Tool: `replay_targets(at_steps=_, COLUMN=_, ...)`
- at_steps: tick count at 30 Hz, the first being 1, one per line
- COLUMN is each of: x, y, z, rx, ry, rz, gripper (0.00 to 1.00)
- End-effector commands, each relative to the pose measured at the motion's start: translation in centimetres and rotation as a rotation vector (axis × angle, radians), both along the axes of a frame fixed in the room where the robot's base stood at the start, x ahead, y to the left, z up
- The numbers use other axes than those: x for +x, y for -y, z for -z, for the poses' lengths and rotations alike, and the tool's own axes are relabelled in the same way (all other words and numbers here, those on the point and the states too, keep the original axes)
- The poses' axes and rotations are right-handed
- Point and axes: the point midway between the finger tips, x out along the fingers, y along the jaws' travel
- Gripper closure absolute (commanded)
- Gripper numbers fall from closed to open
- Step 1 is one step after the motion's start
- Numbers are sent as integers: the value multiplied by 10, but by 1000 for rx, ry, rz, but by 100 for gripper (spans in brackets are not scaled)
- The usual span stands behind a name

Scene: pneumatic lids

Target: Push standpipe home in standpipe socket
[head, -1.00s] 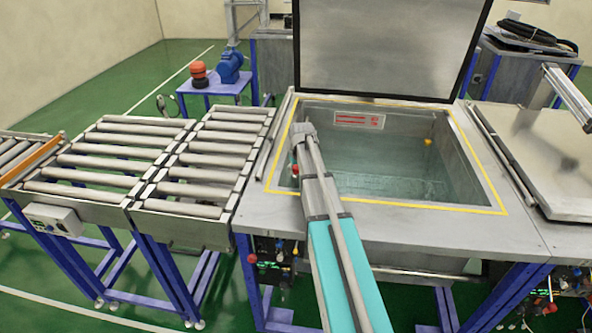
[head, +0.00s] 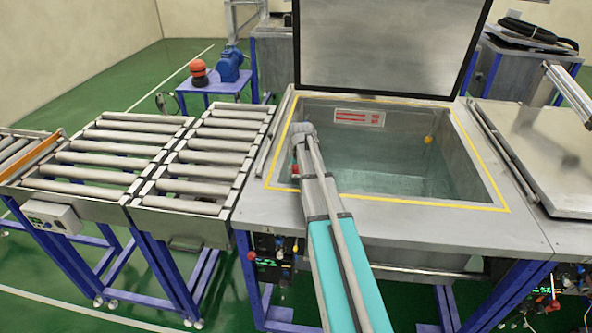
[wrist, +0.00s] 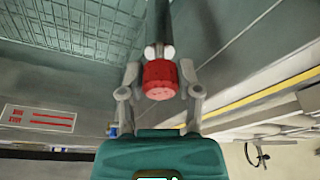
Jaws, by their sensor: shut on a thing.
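The standpipe shows in the wrist view as a grey pipe (wrist: 159,22) with a red cap (wrist: 160,80) at the near end. My gripper (wrist: 160,85) is shut around the red cap, one finger on each side. In the head view my gripper (head: 300,138) is inside the left edge of the open tank, and a small red part (head: 295,169) shows beside it. The pipe's far end and the standpipe socket are hidden, so I cannot tell how they meet.
The tank rim (head: 420,203) has a yellow line around the opening. The raised lid (head: 380,45) stands behind it. A yellow ball (head: 428,139) is at the tank's right side. A roller conveyor (head: 205,160) stands at left, a closed lid (head: 545,155) at right.

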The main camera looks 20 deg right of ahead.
Motion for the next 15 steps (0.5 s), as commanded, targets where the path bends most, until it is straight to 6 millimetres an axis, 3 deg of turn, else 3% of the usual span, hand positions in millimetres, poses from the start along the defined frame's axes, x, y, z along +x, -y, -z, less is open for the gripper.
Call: replay_targets(at_steps=15, x=0, y=0, z=8, rx=0, ry=0, rz=0, gripper=100)
